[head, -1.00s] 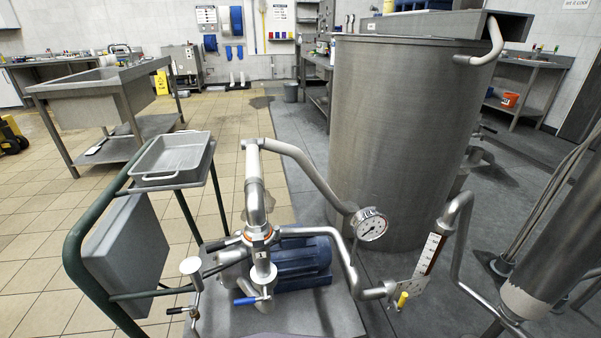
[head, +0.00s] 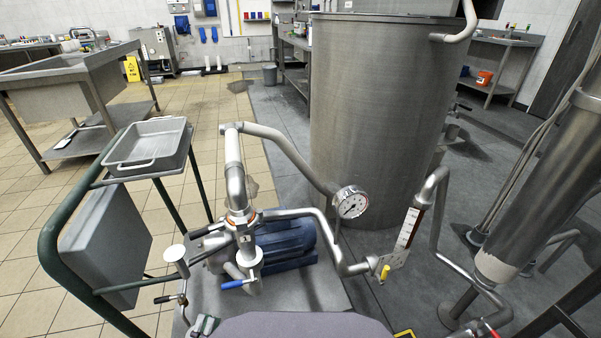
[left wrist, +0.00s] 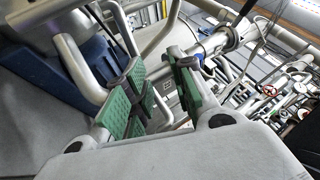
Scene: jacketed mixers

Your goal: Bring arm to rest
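My left gripper (head: 205,325) just shows at the bottom edge of the head view, in front of the pump cart; most of it is cut off. In the left wrist view its two green-padded fingers (left wrist: 160,88) stand apart with a gap between them, and I see nothing held. Steel pipes and a blue pump body (left wrist: 55,82) show behind the fingers there. My right gripper is not in view.
The cart carries a blue motor (head: 285,240), upright pipework, a blue-handled valve (head: 235,284), a pressure gauge (head: 351,202) and a shallow tray (head: 146,147). A large steel tank (head: 385,120) stands behind. A thick steel column (head: 545,185) is at right. Tiled floor (head: 30,240) is clear at left.

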